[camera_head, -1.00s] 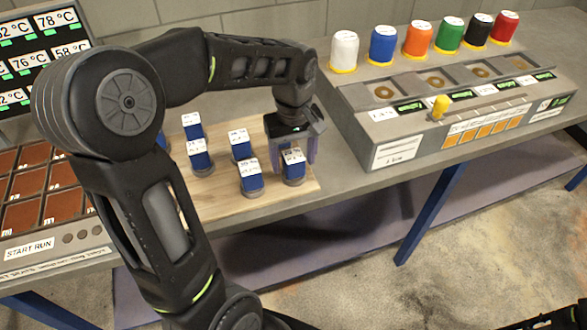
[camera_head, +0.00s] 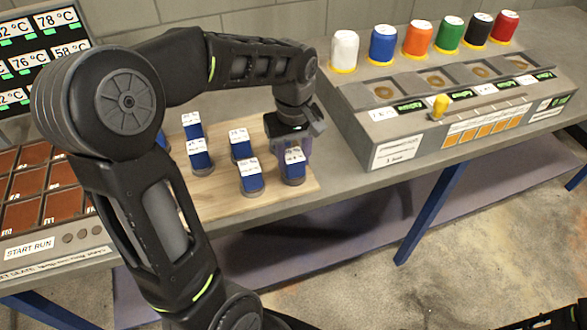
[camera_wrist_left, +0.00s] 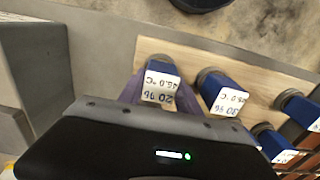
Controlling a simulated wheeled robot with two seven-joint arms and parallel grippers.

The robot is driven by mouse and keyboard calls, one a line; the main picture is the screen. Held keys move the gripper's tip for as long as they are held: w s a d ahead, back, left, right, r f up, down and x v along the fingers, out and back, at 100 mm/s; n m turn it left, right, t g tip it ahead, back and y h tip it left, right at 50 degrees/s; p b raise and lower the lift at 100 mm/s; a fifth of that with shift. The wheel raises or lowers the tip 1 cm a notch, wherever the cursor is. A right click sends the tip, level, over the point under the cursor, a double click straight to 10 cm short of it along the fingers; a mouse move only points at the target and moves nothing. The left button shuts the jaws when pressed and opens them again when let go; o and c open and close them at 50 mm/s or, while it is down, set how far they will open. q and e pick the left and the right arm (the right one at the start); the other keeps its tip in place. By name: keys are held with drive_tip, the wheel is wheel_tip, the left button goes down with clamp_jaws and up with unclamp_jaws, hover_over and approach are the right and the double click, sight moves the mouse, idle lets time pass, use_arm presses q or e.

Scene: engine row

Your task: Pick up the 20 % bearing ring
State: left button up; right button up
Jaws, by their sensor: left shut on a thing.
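The 20 % bearing ring is a blue block with a white label on a grey round base (camera_head: 293,175). It stands at the right end of the wooden board. In the left wrist view its label reads 20 % upside down (camera_wrist_left: 160,88). My left gripper (camera_head: 298,157) has come down over it from above, with purple fingers on either side, shut on it. The ring still appears to rest on the board. My right gripper cannot be made out.
Several similar blue blocks stand on the wooden board (camera_head: 225,207), one (camera_head: 250,178) close to the left of the held one. A grey machine (camera_head: 400,145) with coloured caps and a yellow lever (camera_head: 440,107) stands to the right. A panel with brown tiles is at the left.

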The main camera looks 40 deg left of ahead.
use_arm(q)
clamp_jaws()
drive_tip(key=shift+r, duration=0.1)
wheel_tip(320, 180, up, 10)
drive_tip(key=shift+f+b, duration=0.1)
drive_tip(key=shift+b, duration=0.2)
idle(0.4)
